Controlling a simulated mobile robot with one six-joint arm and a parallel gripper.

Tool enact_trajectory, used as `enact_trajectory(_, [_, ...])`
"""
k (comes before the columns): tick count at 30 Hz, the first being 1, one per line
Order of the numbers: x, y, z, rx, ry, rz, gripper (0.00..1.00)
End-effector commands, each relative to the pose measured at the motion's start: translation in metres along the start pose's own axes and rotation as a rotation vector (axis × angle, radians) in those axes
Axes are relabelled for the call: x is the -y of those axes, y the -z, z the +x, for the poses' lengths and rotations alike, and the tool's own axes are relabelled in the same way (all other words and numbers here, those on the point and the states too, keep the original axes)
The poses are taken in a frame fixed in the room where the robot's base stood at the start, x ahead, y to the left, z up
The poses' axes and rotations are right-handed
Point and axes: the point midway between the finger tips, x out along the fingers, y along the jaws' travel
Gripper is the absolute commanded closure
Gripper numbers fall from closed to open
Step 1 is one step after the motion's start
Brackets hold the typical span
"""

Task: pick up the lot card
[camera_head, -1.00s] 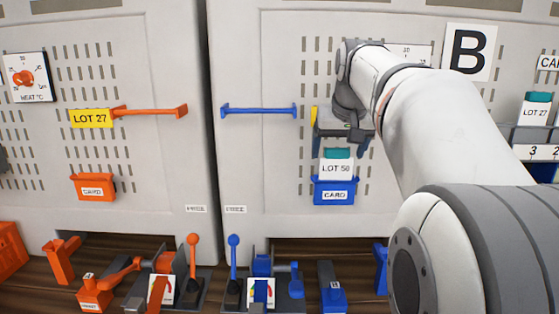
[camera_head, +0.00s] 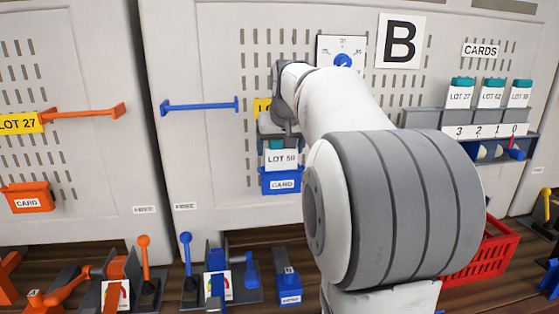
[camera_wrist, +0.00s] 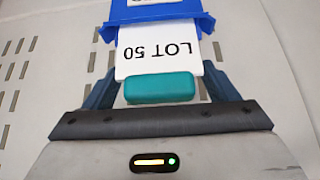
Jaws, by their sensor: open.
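A white lot card (camera_head: 281,160) marked LOT 50 stands in the blue card holder (camera_head: 281,182) on the panel under sign B. In the wrist view the card (camera_wrist: 158,58) shows upside down, with a teal grip (camera_wrist: 160,88) at its end and the blue holder (camera_wrist: 160,14) beyond it. My gripper (camera_wrist: 157,84) is open, with one dark finger on each side of the teal grip; a small gap shows on each side. In the head view my gripper (camera_head: 279,140) is at the card's top, and my wrist partly hides the grip. Other lot cards (camera_head: 491,93) stand in a rack at the right.
A blue bar (camera_head: 200,105) and a dial (camera_head: 342,60) are on the panel near my arm. A grey rack (camera_head: 425,117) is at the right. Blue levers and fixtures (camera_head: 218,280) stand on the wooden surface below. A red basket (camera_head: 487,252) is at lower right.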

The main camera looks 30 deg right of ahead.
Motion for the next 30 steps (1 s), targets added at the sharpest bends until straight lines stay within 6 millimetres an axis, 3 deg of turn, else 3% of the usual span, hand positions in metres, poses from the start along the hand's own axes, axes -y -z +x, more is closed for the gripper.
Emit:
enact_trajectory(2, [0.000, 0.000, 0.000, 0.000, 0.000, 0.000, 0.21])
enact_trajectory(13, [0.001, 0.000, 0.000, 0.000, 0.001, -0.001, 0.51])
enact_trajectory(23, [0.001, 0.002, -0.003, -0.002, 0.001, -0.001, 0.51])
enact_trajectory(30, [0.001, 0.014, -0.021, -0.003, 0.001, -0.002, 0.51])
